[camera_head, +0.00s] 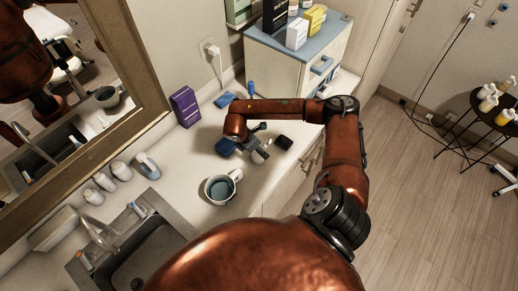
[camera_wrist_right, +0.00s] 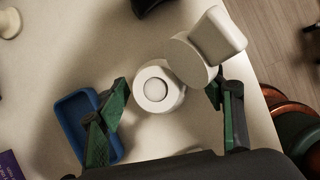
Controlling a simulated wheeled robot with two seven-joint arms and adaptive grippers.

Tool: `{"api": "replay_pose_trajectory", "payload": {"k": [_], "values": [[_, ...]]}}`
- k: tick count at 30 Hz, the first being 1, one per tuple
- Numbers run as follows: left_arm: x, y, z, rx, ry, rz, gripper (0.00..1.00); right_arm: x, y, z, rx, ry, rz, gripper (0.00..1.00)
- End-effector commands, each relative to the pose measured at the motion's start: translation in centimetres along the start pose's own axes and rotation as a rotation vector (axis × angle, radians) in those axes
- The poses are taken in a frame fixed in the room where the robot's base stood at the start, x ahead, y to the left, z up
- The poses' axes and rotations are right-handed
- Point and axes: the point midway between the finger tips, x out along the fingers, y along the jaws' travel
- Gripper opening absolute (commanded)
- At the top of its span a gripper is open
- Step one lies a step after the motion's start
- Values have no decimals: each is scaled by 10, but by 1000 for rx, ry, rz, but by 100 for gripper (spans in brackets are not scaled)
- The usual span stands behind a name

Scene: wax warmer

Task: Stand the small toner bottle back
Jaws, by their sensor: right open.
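A white bottle-like object (camera_wrist_right: 158,88) with a round top lies between my right gripper's fingers in the right wrist view; I take it for the small toner bottle. A white cylinder with a rounded block end (camera_wrist_right: 218,35) adjoins or overlaps it toward the upper right, and I cannot tell if they are one piece. My right gripper (camera_wrist_right: 165,102) is open, its green pads on either side with gaps to the round part. In the head view the right gripper (camera_head: 252,144) is low over the counter, partly hiding a pale object (camera_head: 259,156). My left gripper is not in view.
A blue tray (camera_wrist_right: 72,122) sits beside the left finger. On the counter (camera_head: 190,150) are a purple box (camera_head: 185,106), a cup (camera_head: 220,189) with blue contents and a small black item (camera_head: 283,142). A sink (camera_head: 140,262) is at the lower left. A drawer cabinet (camera_head: 283,67) stands behind.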

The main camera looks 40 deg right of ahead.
Motion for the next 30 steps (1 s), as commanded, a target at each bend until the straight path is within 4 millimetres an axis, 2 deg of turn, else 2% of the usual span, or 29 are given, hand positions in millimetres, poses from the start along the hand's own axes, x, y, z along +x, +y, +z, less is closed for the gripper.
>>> {"api": "replay_pose_trajectory", "payload": {"k": [30], "values": [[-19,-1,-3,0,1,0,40,-40,0,0,0,0,1,61]]}}
